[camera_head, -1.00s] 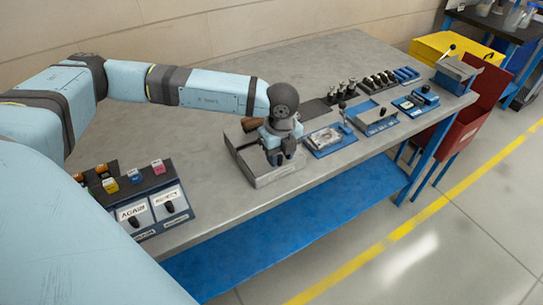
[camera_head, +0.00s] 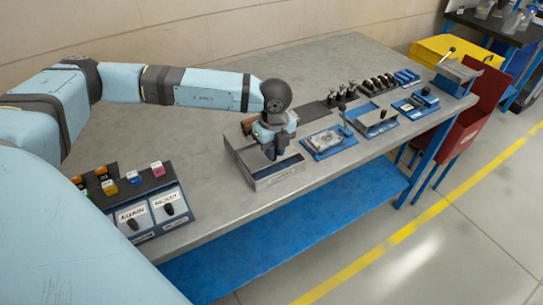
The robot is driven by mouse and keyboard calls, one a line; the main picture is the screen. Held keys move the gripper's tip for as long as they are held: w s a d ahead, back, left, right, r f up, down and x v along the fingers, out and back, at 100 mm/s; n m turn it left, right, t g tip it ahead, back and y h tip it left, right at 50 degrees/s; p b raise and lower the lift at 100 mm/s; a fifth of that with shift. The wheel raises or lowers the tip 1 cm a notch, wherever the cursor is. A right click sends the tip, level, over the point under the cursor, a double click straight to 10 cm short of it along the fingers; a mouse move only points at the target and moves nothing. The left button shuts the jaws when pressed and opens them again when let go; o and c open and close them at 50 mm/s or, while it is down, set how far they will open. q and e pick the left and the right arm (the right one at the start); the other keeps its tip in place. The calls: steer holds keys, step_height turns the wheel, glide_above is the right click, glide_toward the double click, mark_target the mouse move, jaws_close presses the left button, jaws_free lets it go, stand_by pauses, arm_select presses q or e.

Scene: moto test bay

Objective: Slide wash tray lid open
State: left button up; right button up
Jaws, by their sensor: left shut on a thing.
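The grey metal wash tray (camera_head: 236,157) sits on the bench in the middle of the view, near the front edge. Its lid looks like the same grey metal, and I cannot clearly tell lid from tray or how far it is open. My left gripper (camera_head: 271,153) points down over the tray and is shut on a small dark part there, seemingly the lid's handle. The fingers and wrist hide most of that part and the tray's back side. My right gripper is out of view.
A switch panel (camera_head: 146,207) with coloured buttons stands at the left. Right of the tray are a blue tray with a part (camera_head: 327,141), a metal holder (camera_head: 374,121) and rows of dark cylinders.

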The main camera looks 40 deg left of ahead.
arm_select(q)
steer(key=shift+w+a, duration=0.3)
steer(key=shift+a, duration=0.4)
steer(key=shift+w+a, duration=0.25)
steer(key=shift+a, duration=0.45)
steer(key=shift+w+a+b, duration=0.2)
steer(key=shift+w+a, duration=0.05)
steer(key=shift+a, duration=0.3)
steer(key=shift+w+a+b, duration=0.2)
steer(key=shift+a, duration=0.35)
steer(key=shift+w+a, duration=0.15)
steer(key=shift+a, duration=0.15)
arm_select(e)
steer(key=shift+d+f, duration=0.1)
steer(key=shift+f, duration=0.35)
